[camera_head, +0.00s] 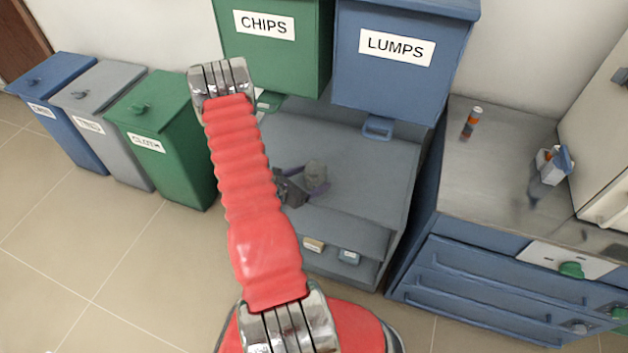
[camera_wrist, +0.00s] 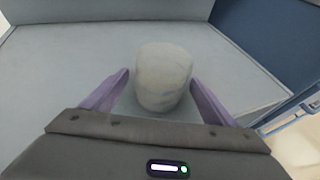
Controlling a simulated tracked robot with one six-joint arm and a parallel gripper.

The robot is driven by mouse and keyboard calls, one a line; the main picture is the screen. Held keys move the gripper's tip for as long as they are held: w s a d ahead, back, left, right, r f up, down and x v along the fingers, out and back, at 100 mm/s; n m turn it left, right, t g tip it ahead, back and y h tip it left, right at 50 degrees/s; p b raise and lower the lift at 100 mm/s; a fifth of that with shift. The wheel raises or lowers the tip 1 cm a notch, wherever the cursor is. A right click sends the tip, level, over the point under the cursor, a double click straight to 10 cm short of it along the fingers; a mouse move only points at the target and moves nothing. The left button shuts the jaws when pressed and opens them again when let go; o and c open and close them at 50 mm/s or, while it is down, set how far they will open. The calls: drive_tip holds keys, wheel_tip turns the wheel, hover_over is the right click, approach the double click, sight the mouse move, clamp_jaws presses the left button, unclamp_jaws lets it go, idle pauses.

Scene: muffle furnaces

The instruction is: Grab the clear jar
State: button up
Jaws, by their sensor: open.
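The clear jar (camera_head: 316,174) stands upright on the grey shelf under the CHIPS and LUMPS bins. In the wrist view the jar (camera_wrist: 163,76) looks pale and cloudy, and it sits between and slightly beyond the two purple fingers. My gripper (camera_wrist: 160,88) is open, with one finger on each side of the jar and a gap showing on both sides. In the head view my gripper (camera_head: 296,182) is at the jar's left, partly hidden behind my red arm.
The green CHIPS bin (camera_head: 277,62) and blue LUMPS bin (camera_head: 402,75) hang above the grey shelf (camera_head: 365,165). A blue cabinet (camera_head: 480,285) stands right, with an orange-grey tube (camera_head: 471,123) and a small box (camera_head: 552,165) on top. Lidded bins (camera_head: 165,150) line the left wall.

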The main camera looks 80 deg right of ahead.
drive_tip(key=shift+x, duration=1.15)
drive_tip(key=shift+c, duration=0.6)
drive_tip(key=c, duration=1)
wheel_tip(320, 180, up, 10)
